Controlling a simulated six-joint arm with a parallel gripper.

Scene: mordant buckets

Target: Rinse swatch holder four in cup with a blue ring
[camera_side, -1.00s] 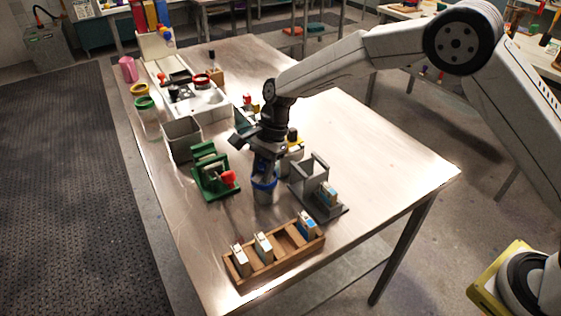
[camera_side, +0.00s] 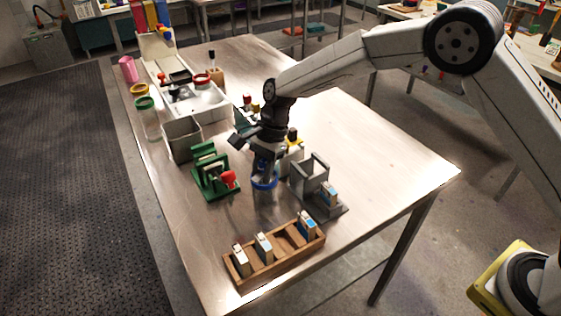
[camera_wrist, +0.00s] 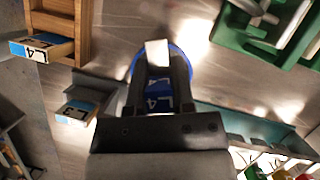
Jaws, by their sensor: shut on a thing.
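My gripper (camera_side: 265,170) points down at the cup with a blue ring (camera_side: 265,185), its fingers at the cup's mouth. It is shut on a swatch holder (camera_wrist: 157,88) with a blue label that seems to read 4. In the wrist view the blue ring (camera_wrist: 186,60) shows around and behind the fingers, and a pale end of the held holder shows between the fingertips. The holder's lower part is hidden in the side view, so its depth in the cup cannot be told.
A wooden rack (camera_side: 262,278) with several swatch holders stands in front. A grey stand (camera_side: 310,172) with a holder (camera_side: 329,192) is close on the right, a green stand (camera_side: 205,160) with a red part close on the left. A grey bin (camera_side: 182,138) and green-ringed cup (camera_side: 145,103) stand farther back.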

